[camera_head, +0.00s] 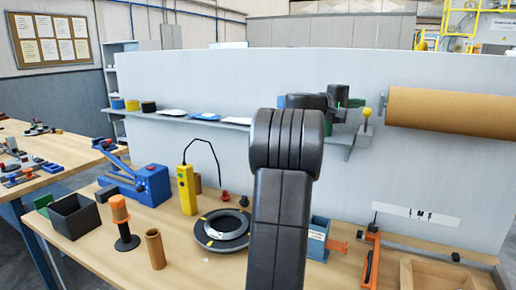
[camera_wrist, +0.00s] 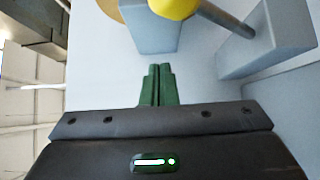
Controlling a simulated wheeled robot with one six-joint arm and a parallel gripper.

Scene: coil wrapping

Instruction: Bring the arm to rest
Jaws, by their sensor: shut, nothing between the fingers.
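My arm rises from the front of the bench in the head view and bends at the elbow. My gripper (camera_wrist: 159,70) has green fingers pressed together, with nothing between them. In the head view my gripper (camera_head: 356,103) is small and partly hidden behind my arm. It is in the air in front of the grey panel (camera_head: 440,170), left of the brown roll. A yellow ball (camera_wrist: 172,8) on a grey rod shows just beyond the fingertips in the wrist view; it also shows in the head view (camera_head: 367,112).
The bench holds a black ring (camera_head: 206,238), a yellow pendant (camera_head: 187,190), a blue machine (camera_head: 152,184), a black bin (camera_head: 74,216) and an orange-handled tool (camera_head: 119,209). A narrow shelf (camera_head: 180,117) and a brown roll (camera_head: 450,108) are at the panel. Grey blocks (camera_wrist: 285,45) are near my fingers.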

